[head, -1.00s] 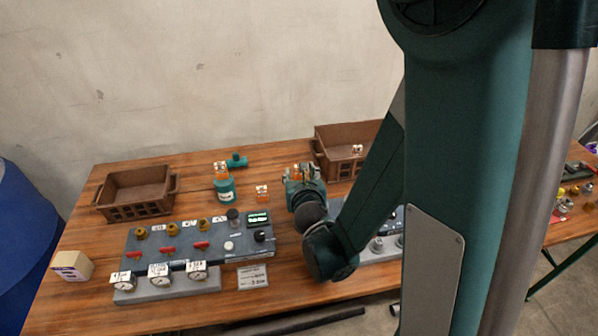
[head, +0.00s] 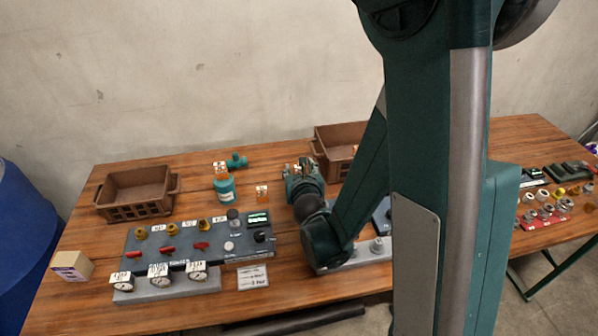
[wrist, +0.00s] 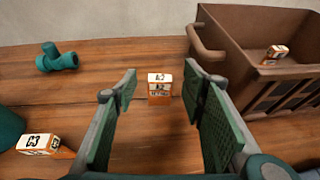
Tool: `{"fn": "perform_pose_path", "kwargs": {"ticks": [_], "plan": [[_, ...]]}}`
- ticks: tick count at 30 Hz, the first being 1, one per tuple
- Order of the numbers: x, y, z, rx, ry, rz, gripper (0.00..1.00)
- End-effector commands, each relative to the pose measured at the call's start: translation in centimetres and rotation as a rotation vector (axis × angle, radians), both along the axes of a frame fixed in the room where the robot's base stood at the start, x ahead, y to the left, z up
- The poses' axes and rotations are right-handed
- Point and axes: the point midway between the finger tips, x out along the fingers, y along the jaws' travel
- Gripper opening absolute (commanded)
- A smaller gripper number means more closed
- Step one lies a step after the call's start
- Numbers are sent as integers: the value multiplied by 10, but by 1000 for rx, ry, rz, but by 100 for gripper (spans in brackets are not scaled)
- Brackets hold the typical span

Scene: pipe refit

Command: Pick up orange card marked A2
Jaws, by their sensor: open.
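An orange and white card (wrist: 159,88) stands upright on the wooden table, straight ahead between my fingertips in the wrist view. Its small label seems to include A2, but the print is not clear. My gripper (wrist: 160,80) is open, with one green-padded finger on each side of the card and slightly nearer to me. I cannot tell whether the card is inside the jaws' reach. In the head view my gripper (head: 302,170) is over the back middle of the table and largely covers this card.
A card marked C3 (wrist: 40,145) is at lower left in the wrist view. A brown crate (wrist: 228,50) holding another orange card (wrist: 273,55) is close on the right. A green pipe fitting (wrist: 57,60) lies at left. A gauge panel (head: 185,242) occupies the front left.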

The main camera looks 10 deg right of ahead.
Motion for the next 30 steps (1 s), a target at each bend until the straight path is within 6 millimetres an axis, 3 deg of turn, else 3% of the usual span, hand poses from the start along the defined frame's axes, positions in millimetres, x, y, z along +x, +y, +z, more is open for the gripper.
{"fn": "perform_pose_path", "kwargs": {"ticks": [6, 23, 28, 30], "plan": [[14, -2, -7, 0, 0, -1, 41], [14, -2, -6, 0, 0, 0, 41], [14, -2, -6, 0, 0, 0, 19], [14, -2, -6, 0, 0, 0, 17]]}}
